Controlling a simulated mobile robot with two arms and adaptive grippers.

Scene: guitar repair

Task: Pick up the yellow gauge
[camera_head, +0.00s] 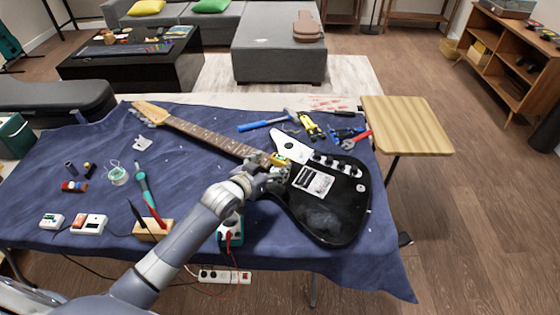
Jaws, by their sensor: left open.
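A black electric guitar (325,215) with a white pickguard lies on the blue cloth, its neck pointing to the upper left. A small yellow object (280,159), which looks like the yellow gauge, is on the guitar where the neck meets the body. My left gripper (275,172) is open right at it, just on its near side. The gripper partly hides the gauge's lower edge, and I cannot tell whether they touch. My right gripper is not in view.
Pliers with yellow handles (311,127), a blue-handled hammer (262,124) and red-handled pliers (357,139) lie beyond the guitar. A wooden block with tools (153,231) stands left of my forearm. A teal meter (231,233) is close to the arm.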

